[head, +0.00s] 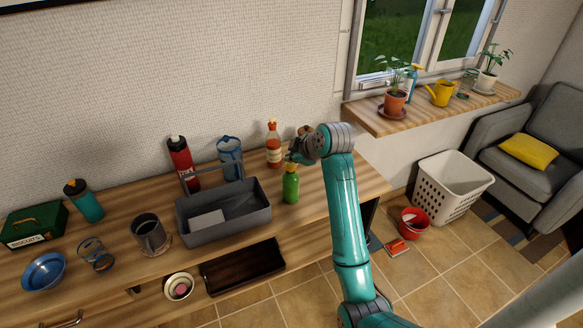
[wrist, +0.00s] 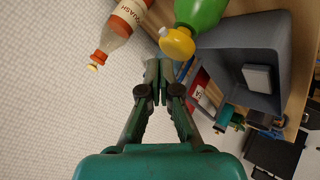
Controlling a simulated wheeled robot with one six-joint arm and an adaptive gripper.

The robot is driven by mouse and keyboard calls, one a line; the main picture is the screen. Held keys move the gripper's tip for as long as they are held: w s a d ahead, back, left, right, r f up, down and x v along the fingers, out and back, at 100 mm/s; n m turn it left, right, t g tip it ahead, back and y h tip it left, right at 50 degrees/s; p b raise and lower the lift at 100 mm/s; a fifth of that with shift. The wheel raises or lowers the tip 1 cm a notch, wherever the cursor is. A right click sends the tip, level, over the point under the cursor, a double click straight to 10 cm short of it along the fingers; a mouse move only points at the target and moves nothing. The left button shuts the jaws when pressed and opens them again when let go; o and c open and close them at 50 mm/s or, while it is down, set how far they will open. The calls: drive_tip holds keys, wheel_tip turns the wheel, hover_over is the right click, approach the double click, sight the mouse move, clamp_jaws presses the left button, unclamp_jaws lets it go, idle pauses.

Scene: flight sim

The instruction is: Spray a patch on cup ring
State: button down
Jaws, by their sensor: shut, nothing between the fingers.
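A green bottle (head: 290,186) with a yellow nozzle-like top stands upright on the wooden counter, right of the grey caddy. It also shows at the top of the wrist view (wrist: 203,12). My gripper (wrist: 158,72) is shut and empty, with its fingertips beside the yellow top and apart from it in that view. In the head view my wrist hides most of my gripper (head: 295,157), just above the bottle. A brownish round patch or coaster (head: 165,241) shows around the base of the dark mug (head: 149,232); I cannot tell if it is a cup ring.
The grey caddy (head: 245,216) stands left of the green bottle, and a squash bottle (head: 273,147) stands behind it.

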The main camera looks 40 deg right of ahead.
sight(292, 166)
drive_tip(key=shift+f, duration=0.15)
drive_tip(key=shift+f, duration=0.4)
idle(0.4)
drive_tip(key=shift+r, duration=0.7)
drive_tip(key=shift+r, duration=2.9)
